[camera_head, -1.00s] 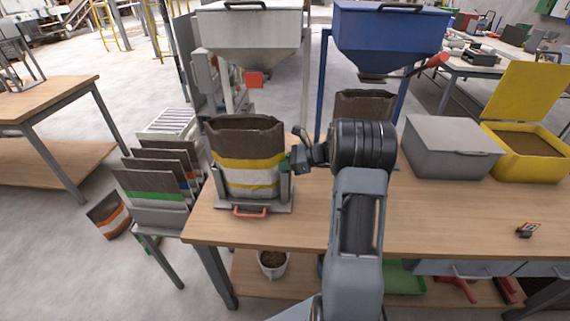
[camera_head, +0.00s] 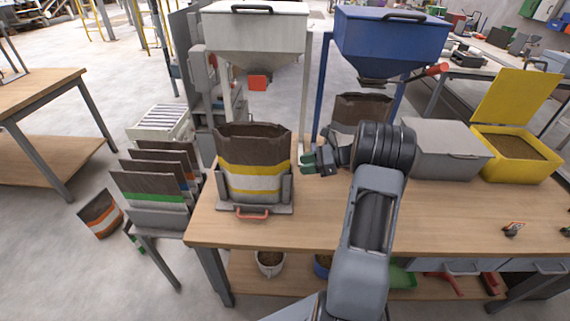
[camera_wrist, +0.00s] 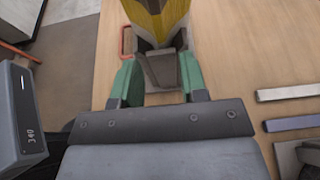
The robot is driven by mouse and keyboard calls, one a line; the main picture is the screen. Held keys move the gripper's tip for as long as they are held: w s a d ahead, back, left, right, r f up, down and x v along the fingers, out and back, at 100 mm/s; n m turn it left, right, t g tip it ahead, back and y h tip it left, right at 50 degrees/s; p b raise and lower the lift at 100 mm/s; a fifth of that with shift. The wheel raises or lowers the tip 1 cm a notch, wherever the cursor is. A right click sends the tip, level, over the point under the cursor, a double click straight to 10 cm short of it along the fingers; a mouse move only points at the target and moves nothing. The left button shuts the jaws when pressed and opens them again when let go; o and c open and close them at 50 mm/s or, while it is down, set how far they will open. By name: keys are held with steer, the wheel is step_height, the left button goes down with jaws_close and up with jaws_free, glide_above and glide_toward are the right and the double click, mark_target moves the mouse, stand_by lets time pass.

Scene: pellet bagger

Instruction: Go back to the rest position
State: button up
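My gripper (camera_head: 308,163) is to the right of the brown bag with yellow and white bands (camera_head: 252,165), apart from it. The bag stands upright and open-topped in a grey holder with a red handle (camera_head: 253,209) on the bench. In the wrist view my gripper (camera_wrist: 157,80) shows two green fingertips spread apart with nothing between them. Beyond them are the holder's grey side bracket (camera_wrist: 163,68) and the lower part of the bag (camera_wrist: 158,18).
A second brown bag (camera_head: 362,108) is under the blue one. A grey box (camera_head: 440,150) and an open yellow bin (camera_head: 513,148) stand at the right.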

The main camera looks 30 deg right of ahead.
steer(key=s+a+f+n+g+h, duration=0.25)
steer(key=s+n+g+h, duration=0.35)
steer(key=s+n, duration=0.5)
steer(key=s+a+r+n+t+h, duration=0.3)
steer(key=s+a+r+n+h, duration=0.3)
steer(key=s+a+r+n, duration=0.4)
steer(key=shift+a+r+n, duration=0.6)
steer(key=shift+a+n, duration=0.2)
steer(key=shift+n, duration=0.4)
